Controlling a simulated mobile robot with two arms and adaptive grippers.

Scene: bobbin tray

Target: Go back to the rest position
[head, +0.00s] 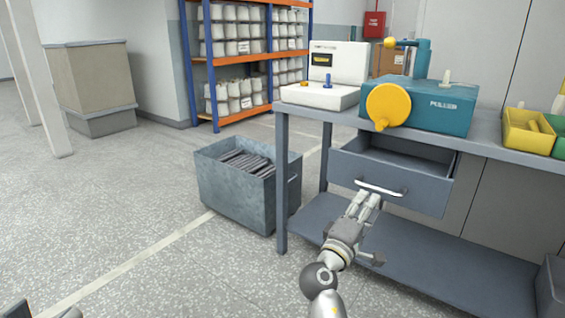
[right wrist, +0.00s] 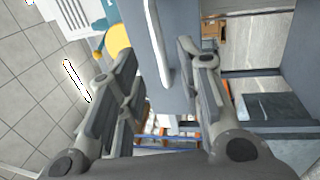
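My right gripper (head: 366,200) is just in front of the open drawer (head: 400,186) of the grey bench, below its pale bar handle (head: 381,188). In the right wrist view its two fingers (right wrist: 155,62) stand apart, with the handle (right wrist: 160,42) and drawer front showing in the gap between them. Nothing is clearly held, and I cannot tell whether a finger touches the handle. At the bottom left edge of the head view, small dark parts, probably of my left gripper (head: 42,313), just show. The rest of it is cut off.
The bench (head: 482,128) carries a white machine (head: 338,65), a teal puller (head: 435,105) with a yellow wheel, and yellow and green bins at right. A grey metal crate (head: 235,200) stands left of the bench. Open floor lies at left; bobbin shelves (head: 190,60) stand behind.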

